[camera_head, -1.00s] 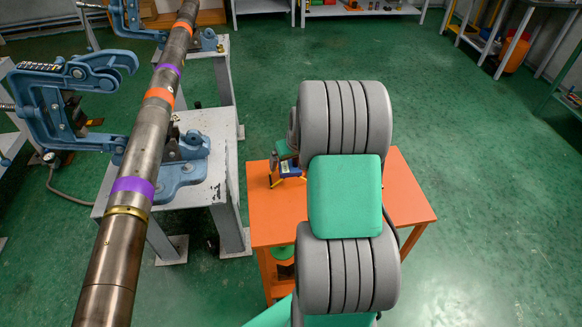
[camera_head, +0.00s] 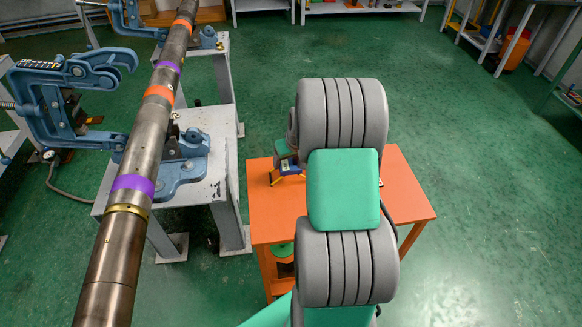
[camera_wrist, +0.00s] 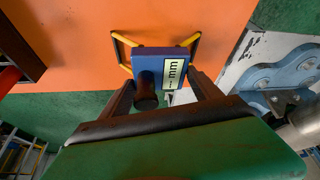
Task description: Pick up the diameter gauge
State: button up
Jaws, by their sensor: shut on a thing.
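The diameter gauge (camera_wrist: 150,65) is a blue block with a white marked label, a dark round knob and yellow-and-black angled legs. In the wrist view my gripper (camera_wrist: 163,84) has its dark fingers on either side of the blue block and is shut on it. In the head view the gauge (camera_head: 291,167) shows at the left part of the orange table, partly hidden by my arm. My gripper there is mostly hidden behind my arm links. I cannot tell whether the legs touch the table.
The orange table (camera_head: 408,195) is otherwise largely bare where it shows. To its left a grey stand (camera_head: 213,178) carries a blue pipe vise (camera_head: 180,170) and a long steel pipe (camera_head: 140,160) with coloured bands. Green floor is open to the right.

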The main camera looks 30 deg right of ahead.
jog(key=c, duration=0.7)
jog(key=shift+r, duration=0.15)
jog(key=shift+c, duration=0.6)
